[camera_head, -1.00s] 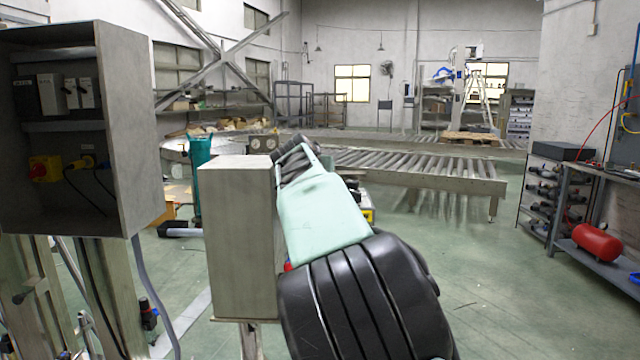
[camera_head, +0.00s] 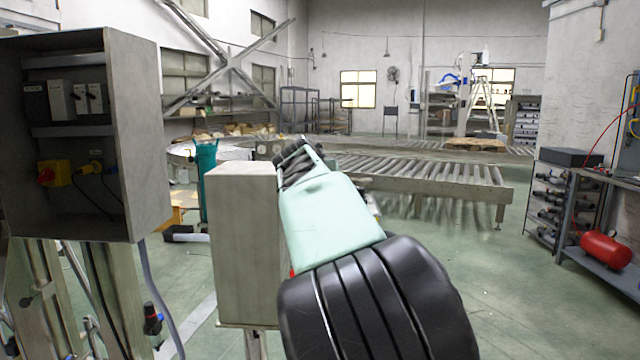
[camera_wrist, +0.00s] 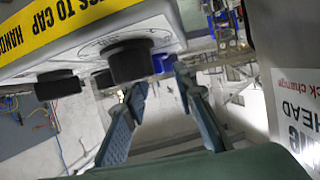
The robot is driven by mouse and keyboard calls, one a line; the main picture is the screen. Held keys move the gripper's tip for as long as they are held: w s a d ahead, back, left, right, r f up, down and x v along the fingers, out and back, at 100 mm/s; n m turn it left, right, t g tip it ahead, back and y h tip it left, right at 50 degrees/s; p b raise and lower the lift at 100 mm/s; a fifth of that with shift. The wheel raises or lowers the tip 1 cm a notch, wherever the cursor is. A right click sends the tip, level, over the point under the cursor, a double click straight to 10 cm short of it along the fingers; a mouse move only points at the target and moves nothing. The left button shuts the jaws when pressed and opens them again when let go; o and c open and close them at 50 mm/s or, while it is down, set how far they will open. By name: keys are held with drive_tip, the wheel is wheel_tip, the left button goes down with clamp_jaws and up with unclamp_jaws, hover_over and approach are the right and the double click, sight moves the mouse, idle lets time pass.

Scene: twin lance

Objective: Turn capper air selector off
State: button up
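In the wrist view a pale panel carries a large black knob (camera_wrist: 130,62) and a second black knob (camera_wrist: 58,84) to its left. A smaller dark knob (camera_wrist: 103,79) sits between them, and a blue part (camera_wrist: 163,63) shows just right of the large knob. I cannot tell which knob is the capper air selector. My gripper (camera_wrist: 160,84) is open and empty, its two fingers apart, just below the large knob and blue part.
A yellow warning strip (camera_wrist: 75,22) crosses the panel, and a white sign (camera_wrist: 297,115) stands at right in the wrist view. An open electrical cabinet (camera_head: 140,145) stands left of the box.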

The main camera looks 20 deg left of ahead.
drive_tip(key=v, duration=0.9)
drive_tip(key=shift+s+r, duration=0.1)
drive_tip(key=shift+s, duration=0.2)
drive_tip(key=shift+c, duration=0.4)
